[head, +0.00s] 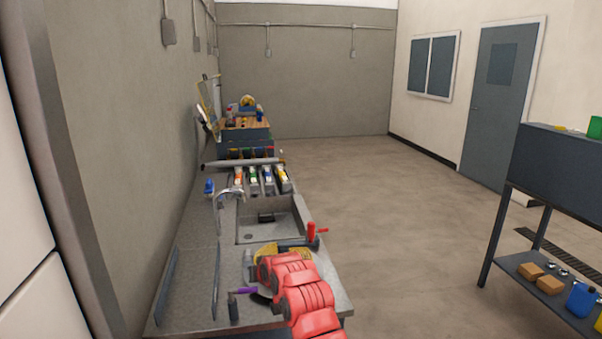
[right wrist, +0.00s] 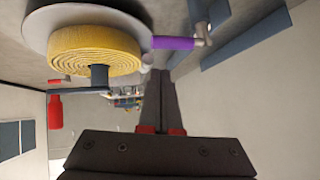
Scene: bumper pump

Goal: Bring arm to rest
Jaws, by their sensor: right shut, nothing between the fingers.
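My right arm, with red links, reaches over the front of the workbench in the head view, and its links hide its gripper there. In the right wrist view my right gripper (right wrist: 160,102) is shut and empty, its dark fingers together. A yellow coiled piece (right wrist: 95,50) on a pale disc (right wrist: 35,30) is up and left of the fingers, apart from them. It shows partly behind the arm in the head view (head: 266,252). A purple-handled part (right wrist: 172,43) is beside the disc. A red handle (right wrist: 55,112) sits on a dark lever. My left gripper is in neither view.
The grey workbench (head: 185,285) runs along the left wall, with a sink (head: 285,228), a faucet (head: 226,192) and several coloured-label items (head: 254,178) behind it. A dark shelf unit (head: 550,165) stands at right. Open floor lies between.

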